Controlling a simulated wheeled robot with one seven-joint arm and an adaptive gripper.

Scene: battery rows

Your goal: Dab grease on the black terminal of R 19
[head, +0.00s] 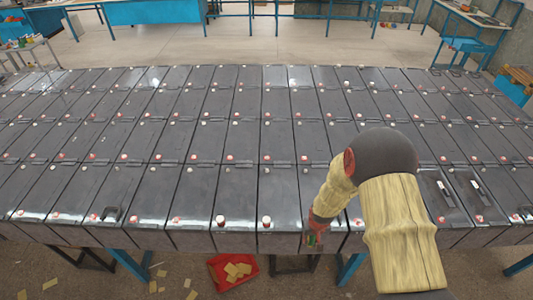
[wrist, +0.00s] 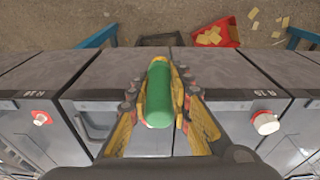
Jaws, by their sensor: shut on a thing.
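My gripper (wrist: 160,92) has yellow fingers shut on a green rounded cylinder (wrist: 159,95), which looks like the grease applicator. Its lower tip is hidden. In the head view my gripper (head: 313,236) is at the front edge of the battery row, with a bit of green between its fingers. The grey battery (wrist: 125,100) lies below it. In the wrist view a white-capped terminal (wrist: 265,122) stands to the right and a red-ringed terminal (wrist: 41,118) to the left, both apart from the gripper.
Several rows of dark batteries with red and white terminals (head: 220,221) fill the bench. A red tray (head: 223,284) with yellowish pieces lies on the floor in front, with more pieces scattered nearby. Blue bench legs (head: 128,264) stand below the front edge. Blue workbenches (head: 153,12) are far behind.

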